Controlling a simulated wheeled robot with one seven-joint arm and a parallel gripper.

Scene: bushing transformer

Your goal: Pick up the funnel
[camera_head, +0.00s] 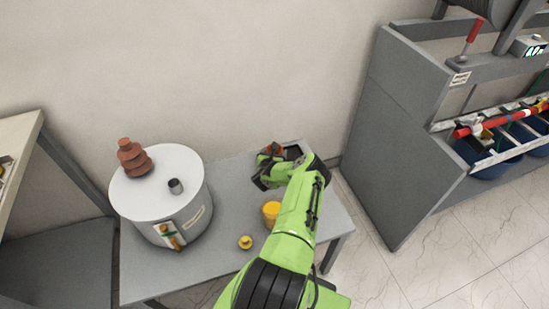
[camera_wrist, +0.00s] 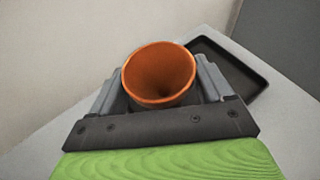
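The orange funnel (camera_wrist: 160,76) stands between the two fingers of my gripper (camera_wrist: 162,68) in the wrist view. Its wide round mouth faces the camera, and its lower part is hidden. One finger is on each side of the rim, spread about as wide as the mouth; I see no clear grip on the funnel.
A black tray (camera_wrist: 232,68) lies close to the right of the funnel; it also shows in the head view (camera_head: 292,153). A white drum-shaped transformer (camera_head: 150,205) with a red-brown bushing (camera_head: 134,158) stands at left. Yellow parts (camera_head: 246,242) (camera_head: 271,209) are near my arm. A wall is behind.

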